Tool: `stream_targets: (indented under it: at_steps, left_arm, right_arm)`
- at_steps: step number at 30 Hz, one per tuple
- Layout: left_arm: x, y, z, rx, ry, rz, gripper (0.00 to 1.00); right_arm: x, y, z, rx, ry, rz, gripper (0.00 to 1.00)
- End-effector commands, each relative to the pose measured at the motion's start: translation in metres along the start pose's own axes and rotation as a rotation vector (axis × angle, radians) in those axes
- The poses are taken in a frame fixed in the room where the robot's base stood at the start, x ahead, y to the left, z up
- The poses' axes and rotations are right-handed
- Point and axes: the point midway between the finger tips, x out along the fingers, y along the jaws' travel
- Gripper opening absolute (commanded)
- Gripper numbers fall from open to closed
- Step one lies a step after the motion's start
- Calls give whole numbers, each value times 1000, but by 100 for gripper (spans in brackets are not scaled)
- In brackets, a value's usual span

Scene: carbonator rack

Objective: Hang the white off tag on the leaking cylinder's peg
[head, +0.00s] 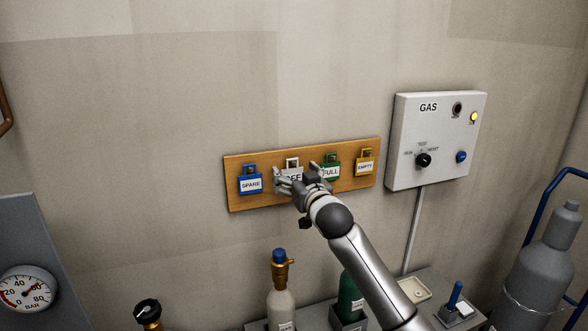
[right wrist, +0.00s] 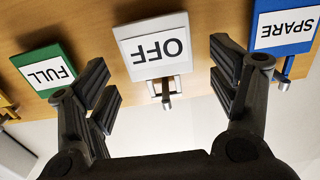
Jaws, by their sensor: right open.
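The white OFF tag (head: 292,175) hangs on a wooden board (head: 318,186) on the wall, between the blue SPARE tag (head: 251,182) and the green FULL tag (head: 331,172). My right gripper (head: 300,179) is in front of the OFF tag and partly hides it. In the right wrist view the open fingers (right wrist: 168,88) lie on either side of the upside-down OFF tag (right wrist: 158,50), with gaps to it. Cylinder tops show low in the head view, one cream (head: 281,308) and one green (head: 349,300). I cannot tell which leaks. My left gripper is not in view.
A yellow EMPTY tag (head: 365,164) hangs at the board's right end. A GAS panel (head: 435,140) is on the wall to the right. A pressure gauge (head: 27,289) is at lower left, and a grey cylinder (head: 545,262) stands at right. The wall left of the board is clear.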

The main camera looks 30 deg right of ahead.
Motion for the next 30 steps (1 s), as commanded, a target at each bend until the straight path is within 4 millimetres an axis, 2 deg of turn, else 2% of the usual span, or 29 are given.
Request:
stream_targets:
  at_steps: [6,15,26,30]
  left_arm:
    - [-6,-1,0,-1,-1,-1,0]
    - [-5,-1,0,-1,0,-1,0]
    - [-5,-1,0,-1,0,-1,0]
    - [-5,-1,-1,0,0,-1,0]
  right_arm:
    - [11,0,0,0,-1,0,80]
    - [12,0,1,0,0,-1,80]
    - [12,0,0,0,0,-1,34]
    - [12,0,0,0,0,-1,32]
